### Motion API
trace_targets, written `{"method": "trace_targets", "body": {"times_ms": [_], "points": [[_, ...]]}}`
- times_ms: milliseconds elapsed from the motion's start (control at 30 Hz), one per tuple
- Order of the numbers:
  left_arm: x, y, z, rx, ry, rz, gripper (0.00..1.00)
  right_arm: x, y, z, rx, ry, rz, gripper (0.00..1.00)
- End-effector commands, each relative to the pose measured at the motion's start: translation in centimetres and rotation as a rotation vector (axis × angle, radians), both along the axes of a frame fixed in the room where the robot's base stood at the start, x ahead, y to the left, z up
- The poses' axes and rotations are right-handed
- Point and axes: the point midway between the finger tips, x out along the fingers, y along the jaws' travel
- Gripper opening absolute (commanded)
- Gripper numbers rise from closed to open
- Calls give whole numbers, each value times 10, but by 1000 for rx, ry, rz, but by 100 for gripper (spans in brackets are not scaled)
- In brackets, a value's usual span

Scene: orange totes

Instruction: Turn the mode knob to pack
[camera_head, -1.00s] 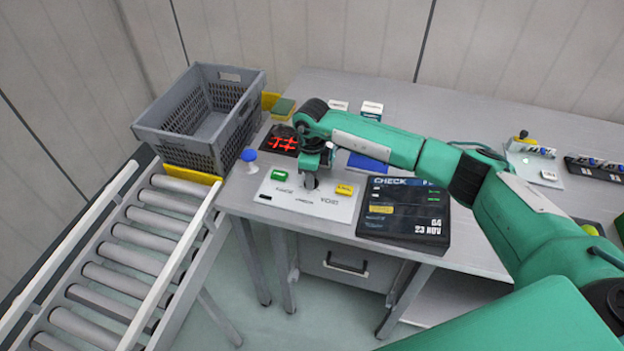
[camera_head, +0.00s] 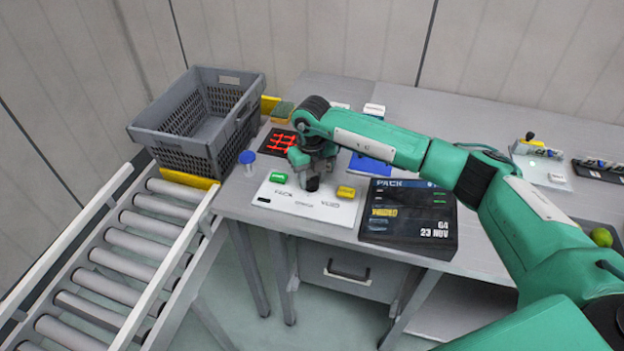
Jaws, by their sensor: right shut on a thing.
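The mode knob (camera_head: 312,184) is a small dark knob on a white control panel (camera_head: 305,204) at the front left of the bench. My right gripper (camera_head: 312,176) comes down onto it from above and is shut on it; the gripper hides most of the knob. A green button (camera_head: 278,178) and a yellow button (camera_head: 346,192) sit on the panel to either side. My left gripper is out of view.
A blue-topped post (camera_head: 247,157) stands between crate and panel. A red item in a black tray (camera_head: 279,141) and a blue item (camera_head: 371,164) lie close to my right arm.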

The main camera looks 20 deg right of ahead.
Motion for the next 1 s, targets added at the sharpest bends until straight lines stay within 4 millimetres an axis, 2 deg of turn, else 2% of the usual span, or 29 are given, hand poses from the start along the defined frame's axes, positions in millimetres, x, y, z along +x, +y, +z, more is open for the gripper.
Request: {"method": "trace_targets", "body": {"times_ms": [267, 700, 967, 1000], "points": [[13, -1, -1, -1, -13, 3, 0, 1, 0, 1, 0, -2, -153, 15], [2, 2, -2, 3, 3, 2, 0, 1, 0, 2, 1, -3, -227, 15], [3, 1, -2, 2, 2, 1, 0, 1, 0, 2, 1, -3, -227, 15], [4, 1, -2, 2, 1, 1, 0, 1, 0, 2, 1, -3, -227, 42]]}}
